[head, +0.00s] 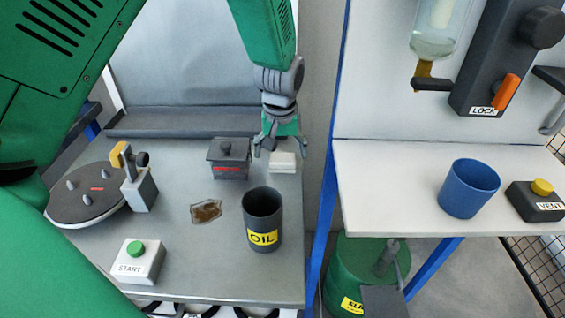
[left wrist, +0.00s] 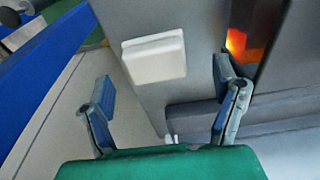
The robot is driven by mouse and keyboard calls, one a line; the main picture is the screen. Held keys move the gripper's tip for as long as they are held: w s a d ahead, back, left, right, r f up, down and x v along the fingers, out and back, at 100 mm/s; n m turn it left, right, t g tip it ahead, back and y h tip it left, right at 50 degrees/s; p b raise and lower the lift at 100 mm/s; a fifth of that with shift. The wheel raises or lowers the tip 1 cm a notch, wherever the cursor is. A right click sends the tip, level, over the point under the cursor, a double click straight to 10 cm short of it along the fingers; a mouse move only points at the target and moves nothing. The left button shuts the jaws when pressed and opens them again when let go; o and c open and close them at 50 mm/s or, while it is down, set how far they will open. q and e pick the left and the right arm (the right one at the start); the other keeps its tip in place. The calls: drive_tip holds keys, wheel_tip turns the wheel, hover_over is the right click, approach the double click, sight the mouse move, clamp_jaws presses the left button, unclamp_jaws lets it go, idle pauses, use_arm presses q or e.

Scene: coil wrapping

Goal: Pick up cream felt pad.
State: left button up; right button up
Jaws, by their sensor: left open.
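The cream felt pad (head: 283,163) is a small pale block lying on the grey table near its right edge, beside a dark lidded box. My left gripper (head: 279,148) hangs over the pad with its fingers spread and nothing between them. In the left wrist view the pad (left wrist: 154,58) lies beyond the open fingers (left wrist: 164,78), in the gap between them. I cannot tell the exact height of the fingers above it. My right gripper is not in view.
The dark lidded box (head: 229,160) stands just left of the pad. The OIL cup (head: 263,222) stands in front. A brown stain (head: 206,211), a START button box (head: 138,260) and a round turntable (head: 90,194) are further left. A white shelf (head: 400,180) lies across a gap to the right.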

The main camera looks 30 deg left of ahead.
sight(282, 158)
use_arm(q)
drive_tip(key=f, duration=0.3)
drive_tip(key=shift+w+d+f, duration=0.1)
drive_tip(key=shift+w+f, duration=0.05)
drive_tip(key=shift+w, duration=0.05)
drive_tip(key=c, duration=1.2)
wheel_tip(282, 158, up, 10)
drive_tip(key=shift+r+p, duration=0.1)
drive_tip(key=shift+p, duration=0.3)
drive_tip(key=o, duration=0.4)
drive_tip(key=c, duration=0.3)
drive_tip(key=shift+c, duration=0.2)
drive_tip(key=shift+s, duration=0.1)
